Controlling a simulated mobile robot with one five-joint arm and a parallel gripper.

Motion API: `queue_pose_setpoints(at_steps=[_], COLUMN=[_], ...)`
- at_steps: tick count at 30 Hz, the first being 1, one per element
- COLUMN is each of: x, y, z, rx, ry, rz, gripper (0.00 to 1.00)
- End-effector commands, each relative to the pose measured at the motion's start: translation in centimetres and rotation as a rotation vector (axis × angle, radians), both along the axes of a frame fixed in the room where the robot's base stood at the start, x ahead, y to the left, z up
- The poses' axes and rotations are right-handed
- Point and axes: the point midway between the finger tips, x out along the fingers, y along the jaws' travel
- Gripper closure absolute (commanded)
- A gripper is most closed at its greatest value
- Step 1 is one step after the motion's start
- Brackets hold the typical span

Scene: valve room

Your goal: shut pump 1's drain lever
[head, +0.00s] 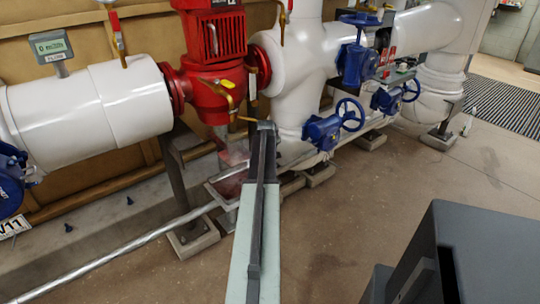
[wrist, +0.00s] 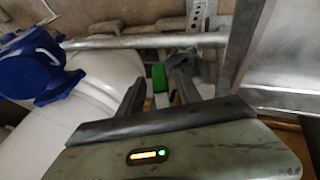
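A red pump (head: 213,75) stands between white pipes in the head view; no readable number shows on it. A small yellow lever (head: 246,119) sticks out low at its right side, likely the drain lever. My gripper (head: 266,126) is right at that lever's right end; its fingers are too small there to tell contact. In the wrist view my gripper (wrist: 160,85) has its two fingers apart.
Another yellow lever (head: 222,83) sits higher on the pump. Blue valves (head: 322,131) stand close at the right. Open floor (head: 390,205) is at the right.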

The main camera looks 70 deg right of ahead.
Motion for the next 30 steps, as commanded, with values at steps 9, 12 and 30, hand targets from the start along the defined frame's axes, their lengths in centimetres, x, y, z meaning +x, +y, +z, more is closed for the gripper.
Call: queue_pose_setpoints(at_steps=[9, 12, 30], x=[-0.7, -0.9, -0.9], y=[1.6, 2.7, 4.2], z=[3.3, 5.1, 6.6], rx=[0.0, 0.0, 0.001], ry=[0.001, -0.001, -0.002], rz=[-0.002, -0.001, 0.004], gripper=[0.59, 0.59, 1.0])
